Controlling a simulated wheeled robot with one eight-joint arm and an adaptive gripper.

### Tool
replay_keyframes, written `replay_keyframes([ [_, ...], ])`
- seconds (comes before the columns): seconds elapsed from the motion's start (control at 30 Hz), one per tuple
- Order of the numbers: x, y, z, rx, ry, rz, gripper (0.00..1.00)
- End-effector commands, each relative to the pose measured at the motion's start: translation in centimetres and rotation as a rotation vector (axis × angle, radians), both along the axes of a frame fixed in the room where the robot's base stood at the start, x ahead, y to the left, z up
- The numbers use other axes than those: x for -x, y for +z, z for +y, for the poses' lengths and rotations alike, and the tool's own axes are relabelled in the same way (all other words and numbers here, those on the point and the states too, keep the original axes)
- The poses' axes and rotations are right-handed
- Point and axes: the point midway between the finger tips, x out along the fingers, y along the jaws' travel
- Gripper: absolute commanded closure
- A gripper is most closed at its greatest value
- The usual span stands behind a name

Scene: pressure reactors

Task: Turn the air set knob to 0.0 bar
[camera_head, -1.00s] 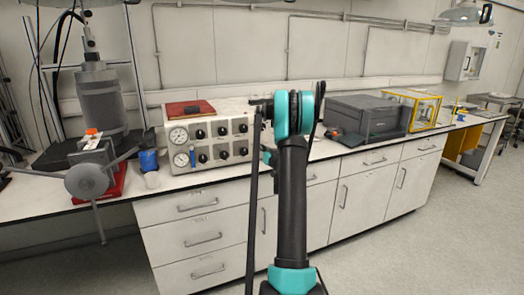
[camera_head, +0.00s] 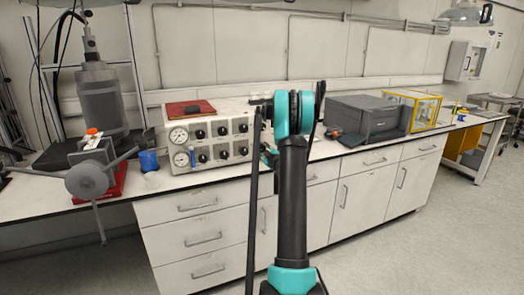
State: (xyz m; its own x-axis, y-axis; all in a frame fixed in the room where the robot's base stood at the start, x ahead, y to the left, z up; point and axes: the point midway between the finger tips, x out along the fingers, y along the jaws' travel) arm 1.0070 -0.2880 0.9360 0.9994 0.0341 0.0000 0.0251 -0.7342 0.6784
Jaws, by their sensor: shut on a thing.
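The white control box (camera_head: 212,168) stands on the bench left of centre. Its front has two round gauges at the left, an upper one (camera_head: 178,136) and a lower one (camera_head: 181,159), and two rows of black knobs. I cannot read the labels or needles, so I cannot tell which knob is the air set knob. My arm rises through the middle of the view and covers the area at the box's right edge. My gripper's fingers do not show; they are hidden behind the arm or out of view.
A red item (camera_head: 190,109) lies on the box. A blue cup (camera_head: 149,160) and a grey reactor stand (camera_head: 87,180) with spread handles are to the left. A dark grey machine (camera_head: 367,118) and a yellow-framed case (camera_head: 412,106) stand to the right. Floor before the drawers is clear.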

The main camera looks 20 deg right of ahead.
Motion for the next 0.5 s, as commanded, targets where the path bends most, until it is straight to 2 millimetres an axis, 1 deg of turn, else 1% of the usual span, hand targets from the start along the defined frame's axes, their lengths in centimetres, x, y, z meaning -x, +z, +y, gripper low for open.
replay_keyframes([
  [0.2, 0.04, -0.07, 0.06, 0.206, 0.001, -0.006, 0.94],
  [0.5, 0.03, -0.1, 0.07, 0.468, 0.001, -0.015, 0.94],
])
